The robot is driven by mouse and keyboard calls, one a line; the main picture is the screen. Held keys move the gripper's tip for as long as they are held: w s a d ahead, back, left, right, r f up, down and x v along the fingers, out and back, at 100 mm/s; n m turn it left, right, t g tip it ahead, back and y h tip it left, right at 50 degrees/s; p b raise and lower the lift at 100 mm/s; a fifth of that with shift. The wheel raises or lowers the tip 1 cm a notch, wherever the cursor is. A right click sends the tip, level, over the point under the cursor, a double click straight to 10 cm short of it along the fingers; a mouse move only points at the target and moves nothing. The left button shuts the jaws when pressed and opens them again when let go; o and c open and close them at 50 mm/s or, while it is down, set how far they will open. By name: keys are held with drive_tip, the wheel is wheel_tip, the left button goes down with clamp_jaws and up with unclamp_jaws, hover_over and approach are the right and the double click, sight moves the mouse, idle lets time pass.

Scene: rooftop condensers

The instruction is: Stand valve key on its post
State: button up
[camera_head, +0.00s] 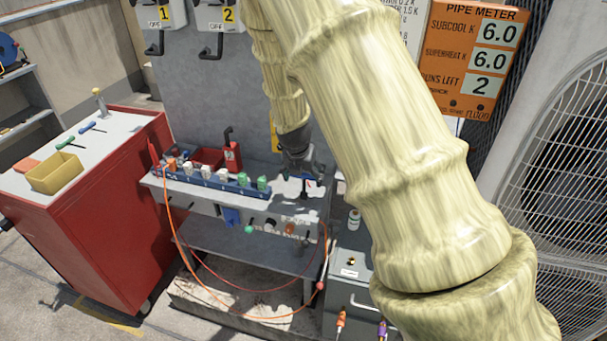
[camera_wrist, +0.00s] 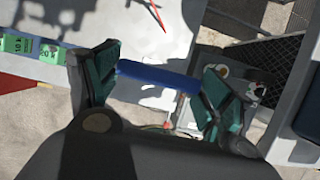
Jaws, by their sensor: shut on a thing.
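My gripper (camera_wrist: 160,85) is shut on a blue bar (camera_wrist: 155,76), which spans its teal fingertips in the wrist view. The bar seems to be the valve key's handle; the rest of it is hidden. In the head view, my gripper (camera_head: 303,168) is over the right end of the grey bench, and the blue bar cannot be made out there. I cannot tell which post belongs to the key. A small brass fitting (camera_head: 351,260) stands on the grey box at the bench's right.
A blue rack (camera_head: 205,181) with several white and green blocks lies along the bench (camera_head: 200,205). The red cabinet (camera_head: 95,210) holds a yellow bin (camera_head: 55,175) and loose tools. An orange hose (camera_head: 180,245) hangs in front. A large fan unit (camera_head: 570,150) stands right.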

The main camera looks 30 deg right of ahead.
drive_tip(key=shift+f, duration=0.45)
idle(0.8)
drive_tip(key=o, duration=1.1)
drive_tip(key=shift+o, duration=0.2)
drive_tip(key=v, duration=1.2)
